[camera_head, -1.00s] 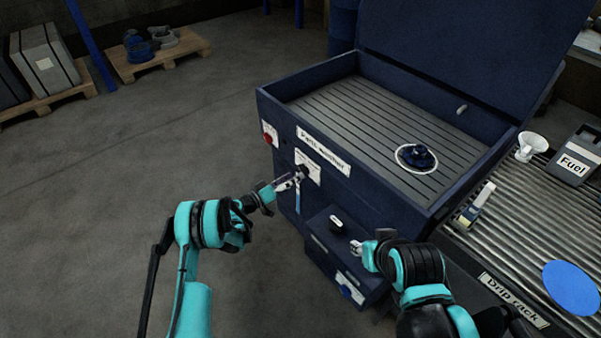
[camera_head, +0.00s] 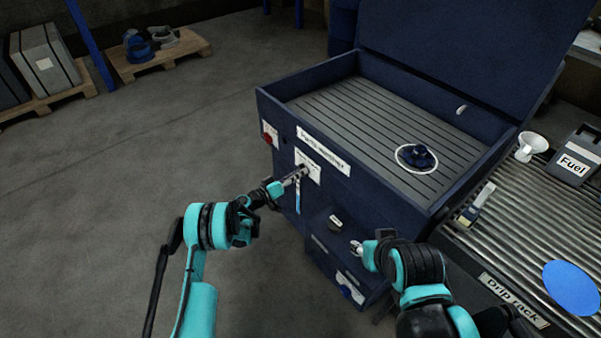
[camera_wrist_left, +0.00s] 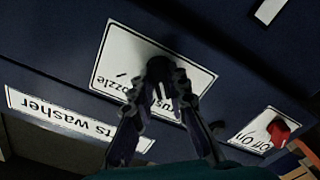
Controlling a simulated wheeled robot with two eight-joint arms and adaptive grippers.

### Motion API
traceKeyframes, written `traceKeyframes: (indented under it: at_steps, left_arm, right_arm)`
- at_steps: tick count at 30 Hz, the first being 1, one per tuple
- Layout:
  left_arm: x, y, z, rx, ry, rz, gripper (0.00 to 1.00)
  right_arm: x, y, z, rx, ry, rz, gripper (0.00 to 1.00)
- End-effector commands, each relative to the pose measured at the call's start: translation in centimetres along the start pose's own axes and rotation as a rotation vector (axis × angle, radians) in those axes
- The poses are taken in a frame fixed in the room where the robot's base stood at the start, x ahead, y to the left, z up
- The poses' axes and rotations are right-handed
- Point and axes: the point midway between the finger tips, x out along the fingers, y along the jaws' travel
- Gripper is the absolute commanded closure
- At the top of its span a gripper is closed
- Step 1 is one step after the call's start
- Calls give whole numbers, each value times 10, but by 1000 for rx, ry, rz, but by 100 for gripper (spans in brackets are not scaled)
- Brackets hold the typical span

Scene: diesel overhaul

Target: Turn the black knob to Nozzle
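The black knob is a dark shape at the fingertips on a white label (camera_wrist_left: 110,65) in the left wrist view; it is mostly hidden and its pointing is unclear. The label reads upside down there, with "Nozzle" partly covered by a finger. My left gripper (camera_head: 301,174) is at the knob on the front of the blue parts washer (camera_head: 272,150). In the left wrist view its fingers (camera_wrist_left: 170,82) converge with a narrow gap; whether they grip the knob is unclear. My right gripper (camera_head: 356,247) is apart from it, near the lower box, its opening too small to judge.
A red Off/On switch (camera_wrist_left: 278,130) on its own label is beside the knob label. A blue strip hangs below the knob. A lower box (camera_head: 325,240) with a dark knob on top juts out in front. The drip rack (camera_head: 490,255) is at right. Open floor lies left.

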Motion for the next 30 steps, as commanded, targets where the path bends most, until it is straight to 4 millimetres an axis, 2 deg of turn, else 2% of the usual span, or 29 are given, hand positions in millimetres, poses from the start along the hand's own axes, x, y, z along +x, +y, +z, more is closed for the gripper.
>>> traceKeyframes:
  at_steps: [8,30]
  left_arm:
    - [0,0,0,58,0,-1,95]
    - [0,3,4,1302,-2,0,95]
  right_arm:
    - [0,0,0,0,0,0,60]
    - [0,0,0,0,0,0,60]
